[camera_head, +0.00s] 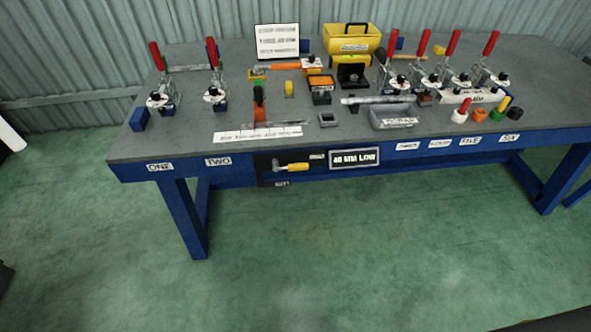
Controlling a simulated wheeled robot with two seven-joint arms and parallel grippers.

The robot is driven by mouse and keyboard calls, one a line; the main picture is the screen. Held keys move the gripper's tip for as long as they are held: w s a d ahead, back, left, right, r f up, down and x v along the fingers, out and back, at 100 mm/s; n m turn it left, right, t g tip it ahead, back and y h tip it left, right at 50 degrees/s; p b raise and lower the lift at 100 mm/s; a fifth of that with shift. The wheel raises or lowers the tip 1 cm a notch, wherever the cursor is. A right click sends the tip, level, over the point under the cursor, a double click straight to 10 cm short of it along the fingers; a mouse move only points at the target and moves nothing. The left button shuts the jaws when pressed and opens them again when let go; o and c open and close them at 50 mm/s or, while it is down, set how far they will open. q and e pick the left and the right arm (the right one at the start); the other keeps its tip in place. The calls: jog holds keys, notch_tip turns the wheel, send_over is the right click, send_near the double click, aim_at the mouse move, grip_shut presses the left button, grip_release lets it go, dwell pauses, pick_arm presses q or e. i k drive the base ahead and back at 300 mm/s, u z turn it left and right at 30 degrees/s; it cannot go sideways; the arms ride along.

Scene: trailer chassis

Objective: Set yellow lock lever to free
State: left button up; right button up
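The yellow-handled lever (297,167) sits on a black panel (264,172) on the front edge of the blue-framed workbench (340,170). The lever lies roughly level, with its yellow grip to the right and a metal part to the left. A small label (317,156) is above the grip's right end and another label (282,184) is below the panel; both are too small to read surely. Neither of my grippers shows in the head view.
A "40 MM LOW" sign (354,157) is right of the lever. Red-handled clamps (159,75), a yellow toolbox (352,38), a grey tray (394,117) and coloured pieces (479,115) stand on the grey top. The green floor before the bench is clear.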

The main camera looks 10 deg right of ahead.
aim_at(302, 166)
jog(key=k, duration=0.6)
jog(key=u, duration=0.8)
jog(key=i, duration=0.95)
jog(key=z, duration=0.15)
